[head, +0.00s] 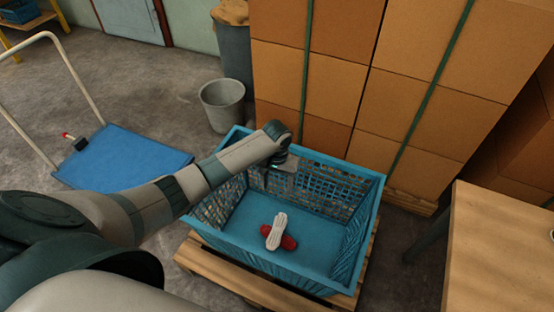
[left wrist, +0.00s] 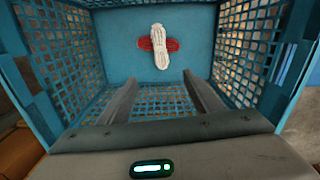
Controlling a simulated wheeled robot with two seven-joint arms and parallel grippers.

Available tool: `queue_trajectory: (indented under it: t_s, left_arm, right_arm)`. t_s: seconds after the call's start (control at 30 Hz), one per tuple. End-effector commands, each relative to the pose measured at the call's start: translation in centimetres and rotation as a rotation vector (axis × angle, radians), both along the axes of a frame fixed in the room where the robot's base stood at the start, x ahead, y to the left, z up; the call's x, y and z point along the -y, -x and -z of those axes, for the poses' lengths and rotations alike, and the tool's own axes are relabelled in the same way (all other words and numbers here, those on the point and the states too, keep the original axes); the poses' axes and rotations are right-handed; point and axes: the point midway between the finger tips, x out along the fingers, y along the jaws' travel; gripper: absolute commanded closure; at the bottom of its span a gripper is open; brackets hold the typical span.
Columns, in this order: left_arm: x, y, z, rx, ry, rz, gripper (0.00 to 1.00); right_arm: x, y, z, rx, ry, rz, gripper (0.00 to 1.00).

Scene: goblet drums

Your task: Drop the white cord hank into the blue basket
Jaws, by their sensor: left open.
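The white cord hank (head: 277,230) lies inside the blue basket (head: 371,208), on top of a red hank (head: 289,242). The left wrist view also shows the white hank (left wrist: 158,46) lying across the red one (left wrist: 172,45) on the basket floor. My left gripper (head: 281,182) hangs over the back part of the basket, above its floor and apart from the hanks. In the left wrist view its two fingers (left wrist: 160,92) are spread, with nothing between them. My right gripper is in neither view.
The basket stands on a wooden pallet (head: 215,272). Stacked cardboard boxes (head: 335,85) rise behind it. A grey bin (head: 223,104) stands behind left, a blue cart (head: 125,158) at left, and a wooden table (head: 500,250) at right.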

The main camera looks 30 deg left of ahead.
Motion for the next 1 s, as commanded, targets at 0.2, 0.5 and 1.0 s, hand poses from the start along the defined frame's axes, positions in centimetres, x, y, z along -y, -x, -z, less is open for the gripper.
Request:
queue_trajectory:
  t_s: [0.2, 0.5, 1.0]
  left_arm:
    - [0.0, -0.1, -4.4, 0.004, 0.0, 0.001, 0.41]
    - [0.0, -0.1, -10.4, 0.003, 0.001, 0.001, 0.41]
    - [0.0, 0.0, -14.5, 0.0, 0.0, 0.0, 0.41]
  right_arm:
    - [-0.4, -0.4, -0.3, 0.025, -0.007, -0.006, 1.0]
    - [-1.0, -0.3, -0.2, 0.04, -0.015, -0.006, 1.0]
    - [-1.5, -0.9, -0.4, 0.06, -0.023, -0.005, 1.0]
